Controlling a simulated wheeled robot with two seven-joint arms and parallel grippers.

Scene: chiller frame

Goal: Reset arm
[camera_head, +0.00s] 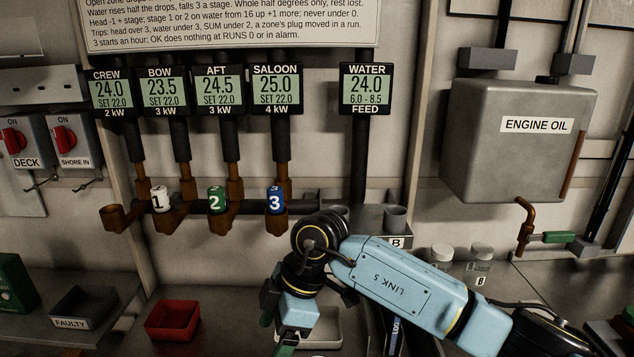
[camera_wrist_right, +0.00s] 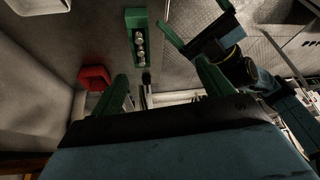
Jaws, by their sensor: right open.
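My right arm comes in from the right in the head view, and its gripper (camera_head: 280,341) points down near the bottom edge, over or in front of a pale tray (camera_head: 328,325). In the wrist view its green fingers (camera_wrist_right: 160,72) stand wide apart with nothing held between them. A second gripper with green jaws (camera_wrist_right: 197,20), seemingly my left, shows at the top of the wrist view; its fingers are spread and empty. The left gripper does not show in the head view.
Plugs 1 (camera_head: 159,199), 2 (camera_head: 216,200) and 3 (camera_head: 275,199) sit in holders below the displays; the CREW holder (camera_head: 118,217) looks empty. A red tray (camera_head: 172,320) and a FAULTY bin (camera_head: 82,308) stand left. An oil tank (camera_head: 520,150) and jars (camera_head: 481,262) are right.

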